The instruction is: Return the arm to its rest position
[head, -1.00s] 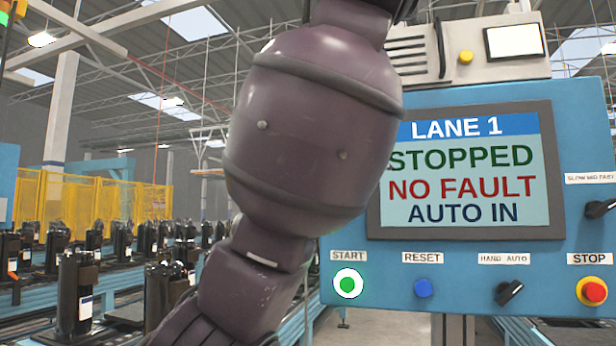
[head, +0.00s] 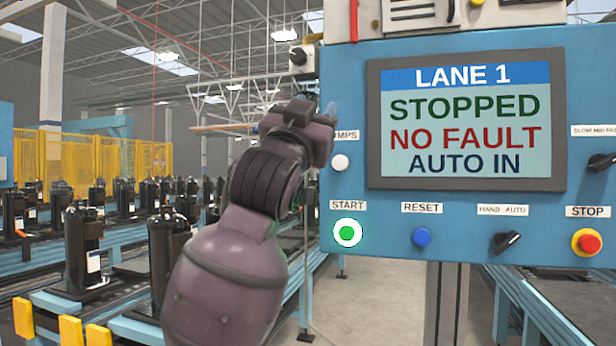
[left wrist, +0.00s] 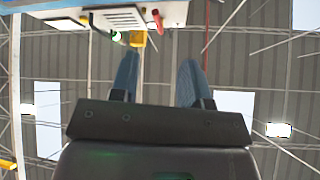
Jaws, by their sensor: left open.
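My left arm (head: 235,270) rises from the lower middle of the head view, in front of the left edge of the blue control panel. Its left gripper (head: 312,122) is at the top, pointing up and away beside the panel; its fingers are mostly hidden there. In the left wrist view, the two blue fingers of the left gripper (left wrist: 158,78) stand apart with nothing between them. My right gripper is in neither view.
The control panel (head: 470,222) carries a screen (head: 465,125) reading LANE 1, STOPPED, NO FAULT, AUTO IN. The START button (head: 347,232) is lit green. A red STOP button (head: 586,242) is at right. Black compressors (head: 84,245) stand on conveyors at left, before a yellow fence (head: 60,165).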

